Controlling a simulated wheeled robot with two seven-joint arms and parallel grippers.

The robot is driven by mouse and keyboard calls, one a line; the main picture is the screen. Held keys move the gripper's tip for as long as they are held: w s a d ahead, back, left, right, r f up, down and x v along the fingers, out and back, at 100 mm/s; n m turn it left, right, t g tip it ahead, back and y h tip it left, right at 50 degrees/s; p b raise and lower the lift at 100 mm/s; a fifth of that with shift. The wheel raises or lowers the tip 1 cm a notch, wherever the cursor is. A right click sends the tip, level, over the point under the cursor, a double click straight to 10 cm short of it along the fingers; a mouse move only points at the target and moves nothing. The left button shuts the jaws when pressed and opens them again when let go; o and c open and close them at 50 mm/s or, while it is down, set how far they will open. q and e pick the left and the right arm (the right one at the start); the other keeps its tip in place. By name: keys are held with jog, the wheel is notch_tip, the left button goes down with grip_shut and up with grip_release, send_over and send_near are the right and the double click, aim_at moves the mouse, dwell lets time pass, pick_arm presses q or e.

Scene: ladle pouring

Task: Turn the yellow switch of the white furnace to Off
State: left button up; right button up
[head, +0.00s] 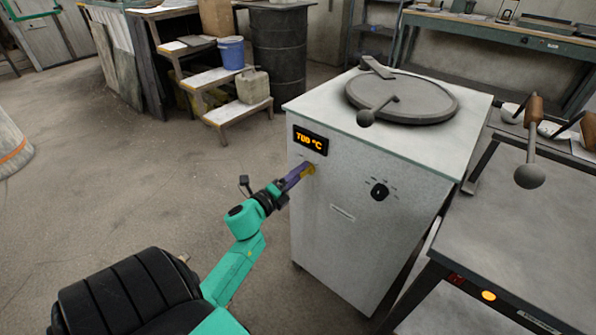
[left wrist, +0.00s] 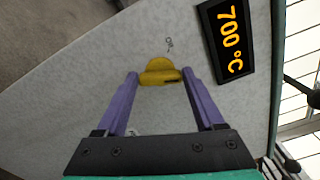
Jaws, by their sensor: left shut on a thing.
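The white furnace (head: 335,215) stands in the middle of the head view, with a round lid on top. Its orange display (head: 310,140) reads 700 °C, and the display (left wrist: 230,40) is clear in the left wrist view. The yellow switch (head: 311,169) is on the front panel below the display. My left gripper (head: 300,175) reaches it from the left. In the left wrist view the purple fingers of my left gripper (left wrist: 160,78) are on both sides of the yellow switch (left wrist: 159,69), shut on it. The switch's setting marks are too small to read. My right gripper is not in view.
A black knob (head: 379,191) sits on the furnace front, right of the switch. A grey metal table (head: 530,225) with ladles stands close at the right. A wooden step stand (head: 215,80) with a blue bucket is at the back left. The floor left of the furnace is clear.

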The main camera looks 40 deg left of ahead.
pick_arm(q)
jog(key=shift+d+f+n+p, duration=0.15)
jog(key=shift+n+p, duration=1.6)
jog(key=shift+n, duration=1.5)
jog(key=shift+a+f+n+p, duration=0.15)
jog(key=shift+n+p, duration=1.55)
jog(key=shift+n, duration=1.55)
jog(key=shift+d, duration=0.1)
jog(key=o, duration=1.4)
jog(key=s, duration=1.4)
jog(key=shift+s+d+p, duration=0.15)
jog(key=shift+s+p, duration=0.15)
jog(key=shift+s, duration=0.05)
jog(key=shift+f, duration=0.1)
